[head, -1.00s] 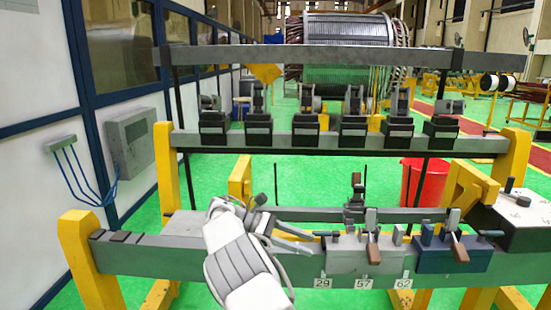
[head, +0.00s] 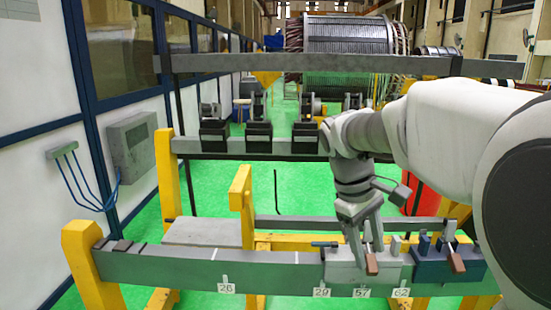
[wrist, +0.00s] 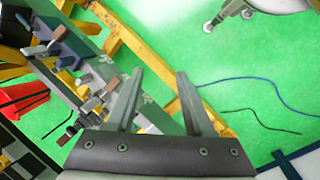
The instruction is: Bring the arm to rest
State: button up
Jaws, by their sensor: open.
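My gripper (head: 362,250) hangs from my white arm in the head view, fingers down, just over or in front of the grey clamp block (head: 345,268) on the front beam (head: 180,268). My arm comes in from the right and hides much of the right side.
A blue clamp block (head: 445,268) stands right of the grey one. The rear beam (head: 265,145) carries several black blocks. A red bin (head: 405,197) is partly behind my arm. Cables (wrist: 255,95) lie on the green floor.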

jog(key=s+a+r+m+t+y+p, duration=0.1)
jog(key=s+m+t, duration=0.1)
jog(key=s, duration=0.6)
jog(key=s+a+m+t+y+p, duration=0.2)
jog(key=s+m+t, duration=0.1)
jog(key=s, duration=0.5)
jog(key=shift+s+a+r+m+t, duration=0.15)
jog(key=shift+s+r+m+t, duration=0.2)
jog(key=shift+m, duration=0.45)
jog(key=shift+a, duration=0.2)
